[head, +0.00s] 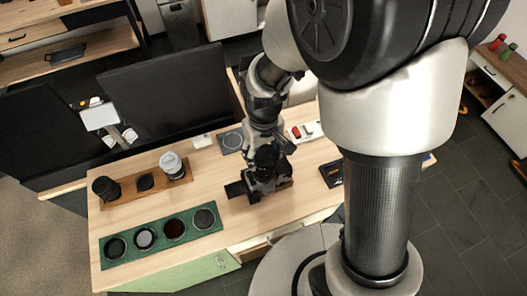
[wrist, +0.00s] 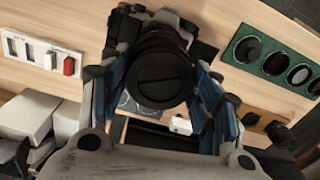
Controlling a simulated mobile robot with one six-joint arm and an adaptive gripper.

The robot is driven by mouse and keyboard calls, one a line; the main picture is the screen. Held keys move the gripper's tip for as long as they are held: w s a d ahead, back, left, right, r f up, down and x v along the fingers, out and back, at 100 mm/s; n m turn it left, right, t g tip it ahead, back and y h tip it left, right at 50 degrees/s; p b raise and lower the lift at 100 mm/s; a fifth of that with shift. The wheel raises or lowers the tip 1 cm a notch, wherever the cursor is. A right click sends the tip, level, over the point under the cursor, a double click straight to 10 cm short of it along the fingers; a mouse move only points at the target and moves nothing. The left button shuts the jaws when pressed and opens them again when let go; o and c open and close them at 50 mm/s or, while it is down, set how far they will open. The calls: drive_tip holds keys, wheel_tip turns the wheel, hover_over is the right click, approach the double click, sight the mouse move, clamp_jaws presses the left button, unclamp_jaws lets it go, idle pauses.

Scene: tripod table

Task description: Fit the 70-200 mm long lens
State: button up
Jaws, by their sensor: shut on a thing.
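In the head view my gripper (head: 264,148) reaches down at a black camera (head: 268,183) near the middle of the wooden table. In the wrist view the fingers of my gripper (wrist: 165,75) are shut on the sides of a dark, round lens (wrist: 163,78), seen end-on. The camera body (wrist: 172,18) shows behind this lens; whether they are joined is unclear. A wooden rack (head: 125,196) at left holds a tall black lens (head: 105,188), a low black round piece (head: 145,182) and a pale lens (head: 171,164). I cannot read which lens is the 70-200 mm.
A green tray (head: 160,239) with several round filters lies at the front left. A white panel with a red block (head: 297,132) and a dark square pad (head: 231,141) lie behind my gripper. A black flat item (head: 331,174) lies right. Large black panels (head: 165,90) stand behind.

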drive_tip(key=shift+m, duration=1.4)
drive_tip(key=shift+s+f, duration=0.1)
drive_tip(key=shift+f, duration=0.05)
drive_tip(key=m, duration=0.3)
drive_tip(key=o, duration=0.7)
drive_tip(key=shift+s, duration=0.1)
drive_tip(key=o, duration=0.5)
drive_tip(key=shift+o, duration=0.6)
